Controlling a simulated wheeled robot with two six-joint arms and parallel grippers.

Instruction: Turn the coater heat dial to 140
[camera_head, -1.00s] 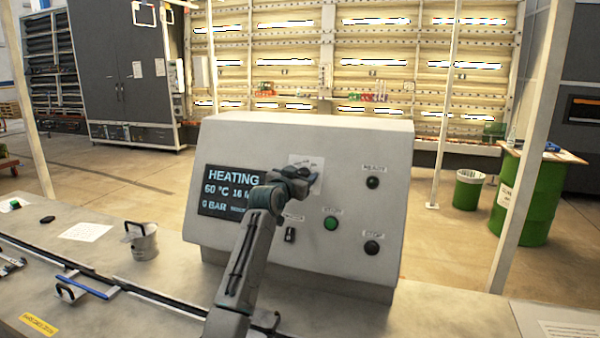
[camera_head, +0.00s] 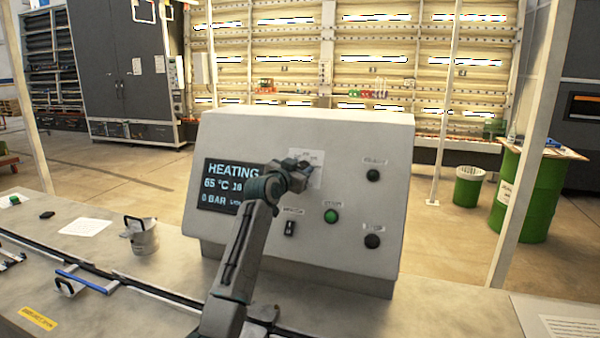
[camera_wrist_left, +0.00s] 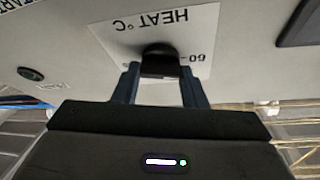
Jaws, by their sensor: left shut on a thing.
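The coater's control box (camera_head: 345,135) stands on the bench with a dark display (camera_head: 222,186) that reads HEATING, 65 °C and 0 BAR. The display's right part is hidden behind my left arm. My left gripper (camera_head: 302,166) is at the heat dial's white label plate on the box's upper front. In the left wrist view the black heat dial (camera_wrist_left: 160,62) sits between the two fingers of my left gripper (camera_wrist_left: 160,80), which are shut on it. The label (camera_wrist_left: 205,30) reads HEAT °C and 60, upside down. The dial's pointer is not clear. My right gripper is not in view.
A green button (camera_head: 331,216), two dark buttons and a small black switch (camera_head: 290,229) are on the panel near my arm. A metal pot (camera_head: 142,236) and a blue-edged handled piece (camera_head: 85,281) lie on the bench to the left.

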